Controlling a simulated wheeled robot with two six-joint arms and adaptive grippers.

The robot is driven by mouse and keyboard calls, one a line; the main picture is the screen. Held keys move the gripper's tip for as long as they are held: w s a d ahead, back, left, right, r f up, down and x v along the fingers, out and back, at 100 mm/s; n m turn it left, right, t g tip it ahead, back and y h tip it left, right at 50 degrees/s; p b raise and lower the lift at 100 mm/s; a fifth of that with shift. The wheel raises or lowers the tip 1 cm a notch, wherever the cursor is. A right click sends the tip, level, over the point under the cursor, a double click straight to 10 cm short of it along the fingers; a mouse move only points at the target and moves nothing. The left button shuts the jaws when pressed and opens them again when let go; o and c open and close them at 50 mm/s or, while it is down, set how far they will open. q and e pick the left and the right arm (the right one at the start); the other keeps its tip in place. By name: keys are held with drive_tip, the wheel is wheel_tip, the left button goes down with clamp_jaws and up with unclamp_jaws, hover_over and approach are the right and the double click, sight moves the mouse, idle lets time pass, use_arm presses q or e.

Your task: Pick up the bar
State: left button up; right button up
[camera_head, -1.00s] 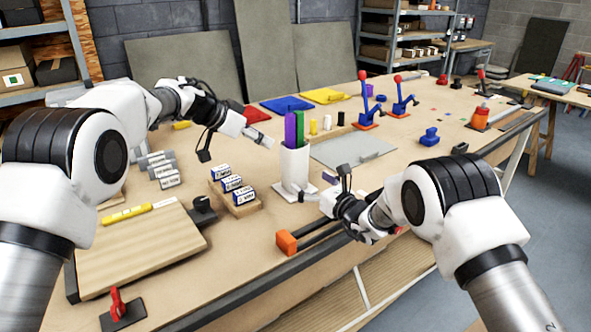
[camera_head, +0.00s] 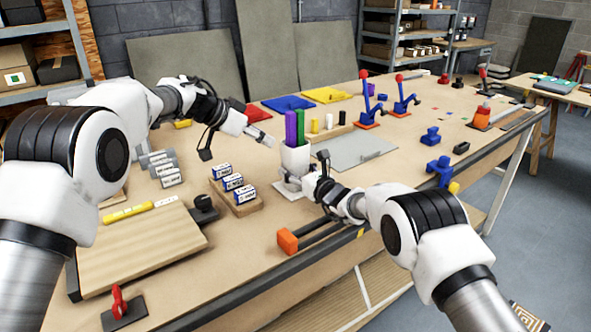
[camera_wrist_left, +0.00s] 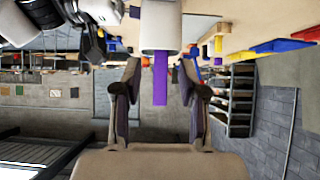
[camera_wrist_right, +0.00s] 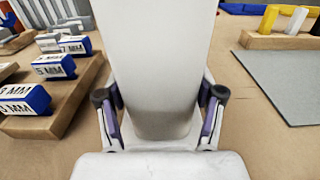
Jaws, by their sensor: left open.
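A purple bar (camera_head: 291,127) and a green bar (camera_head: 300,122) stand upright in a white cup (camera_head: 296,157) on the workbench. My left gripper (camera_head: 266,139) is open and empty, to the left of the cup, pointing towards the bars. In the left wrist view the scene is upside down, and the purple bar (camera_wrist_left: 160,80) appears between my fingers, past their tips. My right gripper (camera_head: 291,181) is at the lower part of the cup. In the right wrist view the cup (camera_wrist_right: 160,60) stands between its fingers and hides the fingertips; contact is unclear.
A wooden holder with blue-and-white blocks (camera_head: 234,183) sits left of the cup. A grey plate (camera_head: 357,150) lies to its right. An orange-ended clamp (camera_head: 287,241) lies at the front edge. Blue toggle clamps (camera_head: 369,108) stand farther back. A wooden board (camera_head: 140,250) lies front left.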

sight(287, 134)
idle(0.4)
use_arm(q)
drive_tip(key=shift+o, duration=1)
drive_tip(key=w+d+t+h, duration=0.1)
drive_tip(key=d+h, duration=0.1)
drive_tip(key=w+d+f+t+h, duration=0.1)
drive_tip(key=w+t+h, duration=0.1)
drive_tip(key=w+d+t+h, duration=0.1)
drive_tip(key=d+h, duration=0.1)
drive_tip(key=shift+w+d+f, duration=0.2)
drive_tip(key=shift+d+f, duration=0.15)
drive_tip(key=shift+f, duration=0.05)
clamp_jaws()
